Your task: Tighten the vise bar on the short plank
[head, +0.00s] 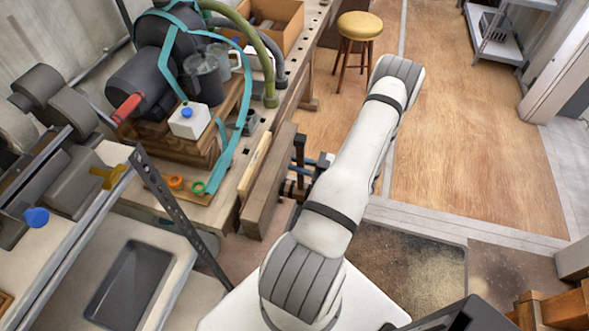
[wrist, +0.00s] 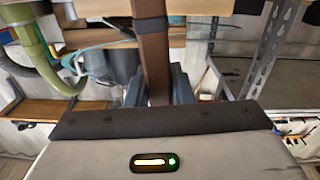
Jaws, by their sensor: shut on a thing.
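The short plank (head: 254,168) is a pale board, upright on edge at the bench front. The brown wooden vise jaw (head: 266,188) stands right in front of it; I cannot tell whether they touch. Dark vise parts (head: 299,150) show between the jaw and my arm. How far the vise is closed is not visible.
A metal rail stands near my left. A yellow stool (head: 360,27) stands beyond the bench. The wooden floor (head: 480,120) on the right is clear.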

